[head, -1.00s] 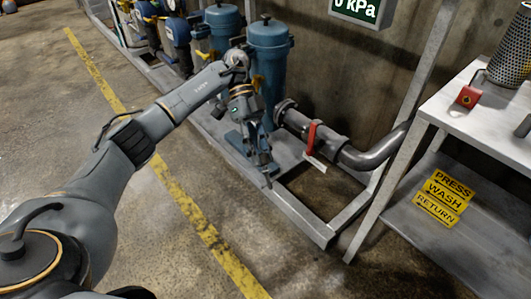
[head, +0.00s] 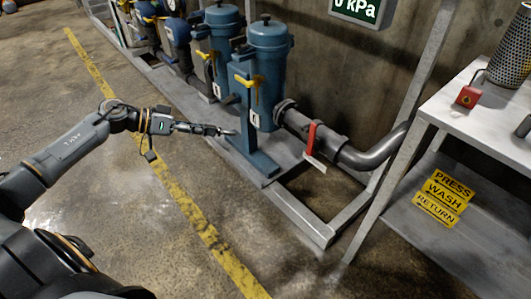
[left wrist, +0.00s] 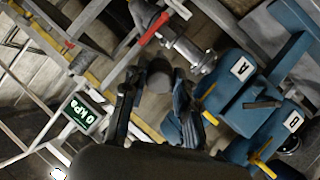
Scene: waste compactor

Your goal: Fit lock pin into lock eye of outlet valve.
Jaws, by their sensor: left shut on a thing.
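My left gripper (head: 212,129) points to the right in the head view, beside the blue filter stand. It is shut on a small, slim thing, likely the lock pin (head: 233,132), whose end shows past the fingertips. In the left wrist view, a dark rounded thing (left wrist: 159,75) shows between the fingers of the left gripper (left wrist: 154,95); I cannot tell its exact shape. The outlet valve has a red handle (head: 312,137) on the grey pipe, apart from my gripper to its right. The red handle also shows in the left wrist view (left wrist: 154,28). I cannot make out the lock eye. My right gripper is not in view.
Blue filter housings (head: 268,75) with yellow handles stand along the wall. A metal frame (head: 305,222) surrounds the pipe at floor level. A grey bench (head: 490,115) at right holds a perforated cylinder (head: 510,55) and a red block (head: 467,96). The floor at front is clear.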

